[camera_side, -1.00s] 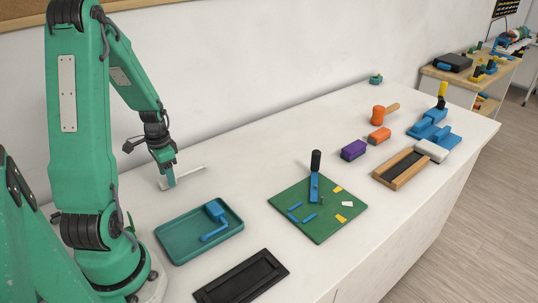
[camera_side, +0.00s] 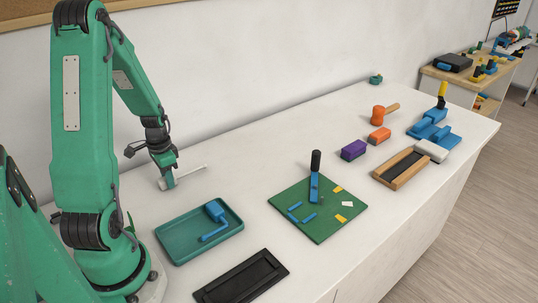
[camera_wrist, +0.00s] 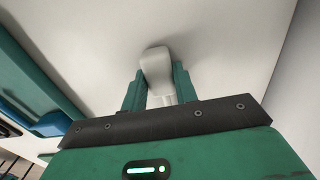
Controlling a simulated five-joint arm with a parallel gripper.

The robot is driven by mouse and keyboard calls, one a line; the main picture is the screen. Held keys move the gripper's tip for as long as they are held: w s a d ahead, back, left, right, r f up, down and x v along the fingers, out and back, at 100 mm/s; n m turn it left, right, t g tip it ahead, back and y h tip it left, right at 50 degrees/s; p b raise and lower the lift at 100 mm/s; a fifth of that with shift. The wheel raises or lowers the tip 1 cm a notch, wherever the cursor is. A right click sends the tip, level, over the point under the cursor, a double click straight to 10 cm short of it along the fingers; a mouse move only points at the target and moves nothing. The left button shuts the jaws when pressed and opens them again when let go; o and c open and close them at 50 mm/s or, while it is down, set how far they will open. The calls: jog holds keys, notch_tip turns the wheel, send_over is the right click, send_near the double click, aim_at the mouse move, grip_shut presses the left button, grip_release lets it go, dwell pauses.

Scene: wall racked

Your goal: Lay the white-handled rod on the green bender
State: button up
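In the wrist view the white handle (camera_wrist: 156,70) sits between the two green fingers (camera_wrist: 158,88), close to both. Whether they press on it I cannot tell. The green bender (camera_side: 322,230) is a flat green board in the middle of the bench, with an upright black-gripped blue lever (camera_side: 315,180) and small blue, yellow and white pieces on it.
A teal tray (camera_side: 175,253) holding a blue tool (camera_side: 215,215) lies between my gripper and the bender. A black tray (camera_side: 240,280) is at the front.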

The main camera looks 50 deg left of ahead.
jog(key=shift+r, duration=0.15)
jog(key=shift+c, duration=0.2)
jog(key=shift+r, duration=0.8)
jog(key=r, duration=0.1)
jog(key=d+r, duration=0.1)
jog(key=shift+w+r, duration=0.2)
jog(key=shift+r, duration=0.2)
jog(key=w+d+r, duration=0.3)
jog(key=d+r, duration=0.3)
jog(key=d, duration=0.4)
jog(key=shift+w+r, duration=0.15)
jog(key=shift+w, duration=0.15)
jog(key=shift+w, duration=0.1)
